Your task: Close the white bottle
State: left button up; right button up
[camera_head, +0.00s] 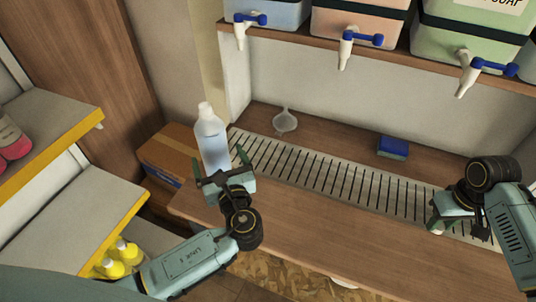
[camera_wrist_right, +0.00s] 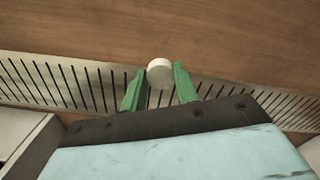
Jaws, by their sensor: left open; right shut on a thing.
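The white bottle (camera_head: 211,142), translucent with a bluish lower part, stands upright at the left end of the counter. Its narrow neck (camera_head: 205,108) points up; whether anything covers the mouth is too small to tell. My left gripper (camera_head: 221,163) is open at the bottle's near side, its fingers spread to either side of the lower body; contact cannot be told. My right gripper (camera_wrist_right: 159,84) is shut on a round white cap (camera_wrist_right: 160,72) at its fingertips, above the counter.
A slotted drain grate (camera_head: 320,172) runs along the wooden counter (camera_head: 300,222). A funnel (camera_head: 285,121) and a blue sponge (camera_head: 393,146) lie behind it. A cardboard box (camera_head: 172,150) is left of the bottle.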

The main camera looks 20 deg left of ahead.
aim_at(208, 117)
pick_arm(q)
jog(key=shift+b+x, duration=0.35)
jog(key=shift+x, duration=2.25)
pick_arm(e)
jog(key=shift+f, duration=0.3)
pick_arm(q)
jog(key=shift+s+a, duration=0.1)
jog(key=c, duration=1.9)
jog(key=shift+r, duration=0.2)
grip_shut()
jog(key=shift+r, duration=0.1)
